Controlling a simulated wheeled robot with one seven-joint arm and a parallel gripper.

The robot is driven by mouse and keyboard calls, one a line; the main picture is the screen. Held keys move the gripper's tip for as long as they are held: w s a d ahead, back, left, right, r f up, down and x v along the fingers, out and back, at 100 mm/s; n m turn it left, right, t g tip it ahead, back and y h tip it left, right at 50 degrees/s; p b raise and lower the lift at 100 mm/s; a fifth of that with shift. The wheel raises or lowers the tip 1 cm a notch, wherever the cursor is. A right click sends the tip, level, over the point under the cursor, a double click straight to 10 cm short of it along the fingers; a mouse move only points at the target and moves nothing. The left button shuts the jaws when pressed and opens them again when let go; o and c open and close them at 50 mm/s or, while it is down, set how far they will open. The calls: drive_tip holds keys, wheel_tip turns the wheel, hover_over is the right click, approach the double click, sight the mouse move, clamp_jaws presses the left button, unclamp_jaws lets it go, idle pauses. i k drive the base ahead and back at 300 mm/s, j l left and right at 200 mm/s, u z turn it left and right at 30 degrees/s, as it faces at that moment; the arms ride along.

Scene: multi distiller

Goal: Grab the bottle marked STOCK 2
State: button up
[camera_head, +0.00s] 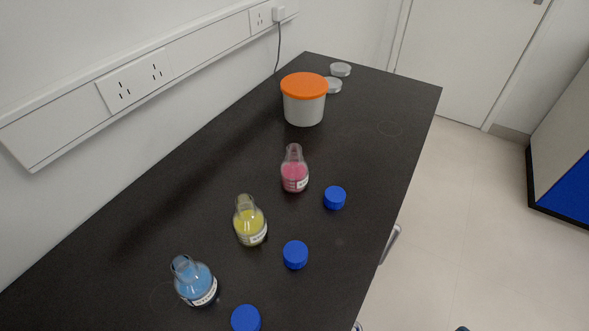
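Three clear bottles with coloured liquid stand upright and uncapped on a black bench. The blue bottle (196,282) is nearest at the lower left. The yellow bottle (250,222) stands in the middle. The pink bottle (294,171) is farthest of the three. Each has a white label low on its front, but the print is too small to read, so I cannot tell which is STOCK 2. My gripper does not show in this view.
Blue caps (335,198), (295,254) and (246,318) lie to the right of the bottles. A white tub with an orange lid (304,86) stands behind, with flat round dishes (341,69) beyond. A wall with sockets (136,80) bounds the bench (388,110) on the left.

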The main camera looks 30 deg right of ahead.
sight(293, 171)
drive_tip(key=k+l+u, duration=0.3)
drive_tip(key=l+u, duration=0.15)
drive_tip(key=k+l+u, duration=0.5)
drive_tip(key=i+l, duration=0.1)
